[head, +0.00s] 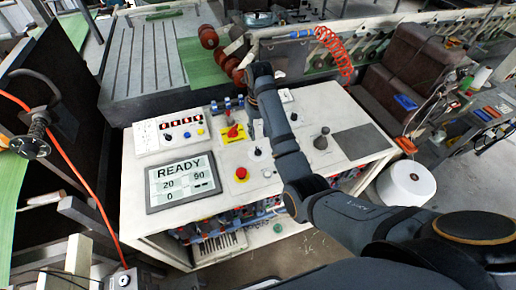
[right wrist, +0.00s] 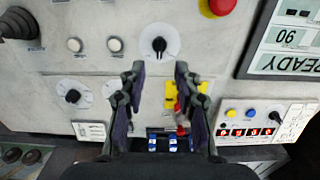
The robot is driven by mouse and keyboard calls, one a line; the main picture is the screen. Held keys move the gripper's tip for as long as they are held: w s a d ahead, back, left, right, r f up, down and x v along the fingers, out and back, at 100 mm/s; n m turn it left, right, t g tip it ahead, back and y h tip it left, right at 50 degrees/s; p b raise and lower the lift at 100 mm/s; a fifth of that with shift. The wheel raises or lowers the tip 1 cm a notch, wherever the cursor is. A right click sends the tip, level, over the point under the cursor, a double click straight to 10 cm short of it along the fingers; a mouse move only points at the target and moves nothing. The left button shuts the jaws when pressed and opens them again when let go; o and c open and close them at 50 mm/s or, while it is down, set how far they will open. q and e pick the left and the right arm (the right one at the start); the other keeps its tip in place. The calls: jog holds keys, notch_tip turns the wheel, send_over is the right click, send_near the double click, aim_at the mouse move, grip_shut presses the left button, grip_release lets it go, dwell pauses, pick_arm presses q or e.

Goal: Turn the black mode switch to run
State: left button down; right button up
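A black rotary knob (right wrist: 159,44) with a pale pointer line sits on a round white dial; it looks like the mode switch, but its labels are too small to read. It shows in the head view as a small dark knob (head: 257,152) on the console. My right gripper (right wrist: 160,68) is open and empty, its fingertips apart on both sides just short of the knob. In the head view the right gripper (head: 252,116) is largely hidden by my arm. A second black knob (right wrist: 72,96) sits on another dial. My left gripper is not in view.
A red switch on a yellow plate (head: 233,132) and a red mushroom button (head: 241,173) are close by. A display (head: 183,182) reads READY, 20, 90, 0. A dark joystick (head: 321,140) rises on the right. A white roll (head: 406,184) stands beside the console (head: 215,200).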

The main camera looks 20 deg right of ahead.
jog(key=b, duration=0.6)
send_over(259, 151)
notch_tip(259, 151, down, 5)
jog(key=shift+f, duration=0.15)
notch_tip(259, 151, down, 3)
jog(key=shift+f+p, duration=0.1)
jog(key=shift+p, duration=0.25)
jog(key=shift+f, duration=0.65)
grip_shut()
